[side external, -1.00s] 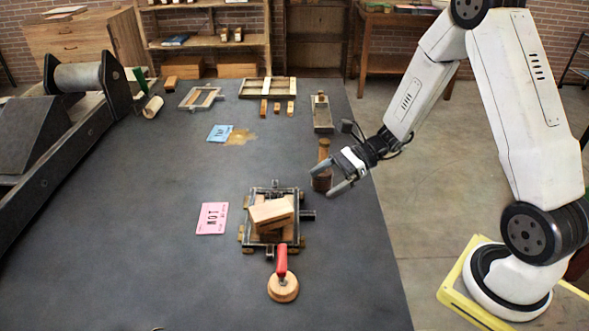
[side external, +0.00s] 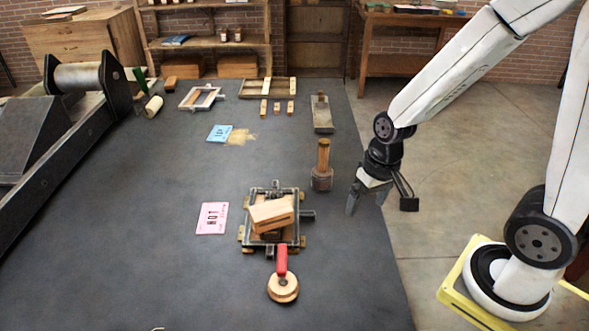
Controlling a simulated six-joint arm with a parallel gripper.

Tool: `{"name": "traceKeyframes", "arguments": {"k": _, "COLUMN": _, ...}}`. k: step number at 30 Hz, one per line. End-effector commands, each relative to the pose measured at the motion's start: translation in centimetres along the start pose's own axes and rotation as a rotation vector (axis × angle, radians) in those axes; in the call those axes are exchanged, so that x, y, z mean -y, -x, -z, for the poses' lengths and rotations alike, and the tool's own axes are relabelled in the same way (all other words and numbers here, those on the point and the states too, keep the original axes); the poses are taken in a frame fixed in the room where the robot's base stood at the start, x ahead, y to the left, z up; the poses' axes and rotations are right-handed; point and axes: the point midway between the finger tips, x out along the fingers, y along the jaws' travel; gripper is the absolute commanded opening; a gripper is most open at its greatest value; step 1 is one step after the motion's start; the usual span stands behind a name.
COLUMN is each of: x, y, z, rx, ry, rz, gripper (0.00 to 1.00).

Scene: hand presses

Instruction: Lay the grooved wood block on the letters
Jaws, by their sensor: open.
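A light wood block (side external: 271,212) rests tilted and turned on top of other wood pieces (side external: 270,235) inside a small dark metal frame press (side external: 303,228) at the table's front middle. My gripper (side external: 366,204) points down at the table's right edge, to the right of the press and apart from the block. It is open with nothing between its fingers.
A wood-handled cylindrical tool (side external: 322,172) stands between my gripper and the press. A round wood piece with a red handle (side external: 283,283) lies in front of the press. A pink card (side external: 212,218) lies left of it. The table's middle left is clear.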

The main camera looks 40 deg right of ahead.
Motion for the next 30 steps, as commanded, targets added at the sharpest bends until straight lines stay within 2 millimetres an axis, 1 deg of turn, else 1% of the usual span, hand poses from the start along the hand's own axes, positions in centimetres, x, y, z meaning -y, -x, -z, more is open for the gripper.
{"name": "traceKeyframes", "arguments": {"k": 1, "x": 0.1, "y": 0.4, "z": 0.1, "rx": -0.041, "ry": 0.076, "rz": -0.016, "gripper": 1.00}}
{"name": "traceKeyframes", "arguments": {"k": 3, "x": 0.2, "y": 0.8, "z": 0.2, "rx": -0.088, "ry": 0.167, "rz": -0.037, "gripper": 1.00}}
{"name": "traceKeyframes", "arguments": {"k": 6, "x": 0.4, "y": 1.2, "z": 0.5, "rx": -0.135, "ry": 0.256, "rz": -0.055, "gripper": 1.00}}
{"name": "traceKeyframes", "arguments": {"k": 9, "x": 0.5, "y": 1.4, "z": 0.5, "rx": -0.156, "ry": 0.301, "rz": -0.064, "gripper": 1.00}}
{"name": "traceKeyframes", "arguments": {"k": 30, "x": 0.5, "y": 1.4, "z": 0.6, "rx": -0.160, "ry": 0.308, "rz": -0.066, "gripper": 1.00}}
